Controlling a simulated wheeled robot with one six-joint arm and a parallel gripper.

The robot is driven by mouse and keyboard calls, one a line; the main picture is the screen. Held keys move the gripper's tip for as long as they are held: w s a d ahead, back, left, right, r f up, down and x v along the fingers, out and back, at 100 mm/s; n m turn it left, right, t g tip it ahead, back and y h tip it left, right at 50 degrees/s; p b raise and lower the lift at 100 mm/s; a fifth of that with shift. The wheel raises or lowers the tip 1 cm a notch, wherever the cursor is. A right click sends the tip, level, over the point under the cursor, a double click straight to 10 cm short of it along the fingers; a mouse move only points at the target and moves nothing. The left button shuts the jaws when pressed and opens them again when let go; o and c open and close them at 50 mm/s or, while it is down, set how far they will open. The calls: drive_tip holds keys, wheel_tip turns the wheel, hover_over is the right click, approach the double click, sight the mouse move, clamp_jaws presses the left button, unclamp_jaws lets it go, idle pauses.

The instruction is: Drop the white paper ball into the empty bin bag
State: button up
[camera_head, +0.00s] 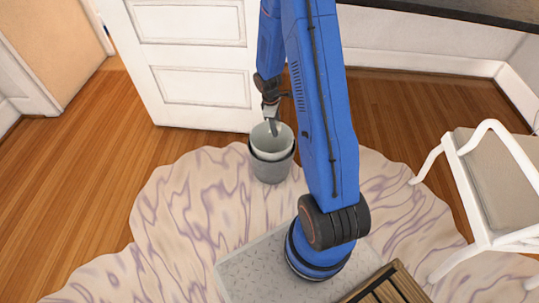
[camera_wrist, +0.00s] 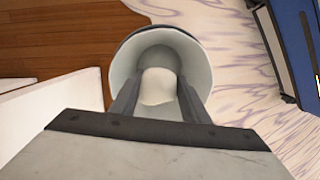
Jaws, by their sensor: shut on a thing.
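My gripper (camera_head: 272,125) reaches down at the mouth of a grey bin (camera_head: 270,171) with a pale bag lining (camera_head: 279,142). In the wrist view the two fingers (camera_wrist: 157,95) are shut on the white paper ball (camera_wrist: 158,86). The ball is between the fingertips, with the pale round inside of the bag (camera_wrist: 194,66) behind it. I cannot tell from the pictures how far the ball is below the rim. In the head view the ball cannot be made out.
The bin stands on a wavy-edged patterned rug (camera_head: 190,205), close to a white panelled door (camera_head: 203,88). A white chair (camera_head: 490,190) with a grey seat stands at the right. Wooden floor (camera_head: 80,160) is clear at the left.

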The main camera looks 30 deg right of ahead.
drive_tip(key=shift+f, duration=2.15)
drive_tip(key=o, duration=1.1)
wheel_tip(320, 180, up, 17)
drive_tip(key=w+a, duration=0.1)
drive_tip(key=shift+w+a, duration=0.4)
drive_tip(key=shift+r, duration=0.15)
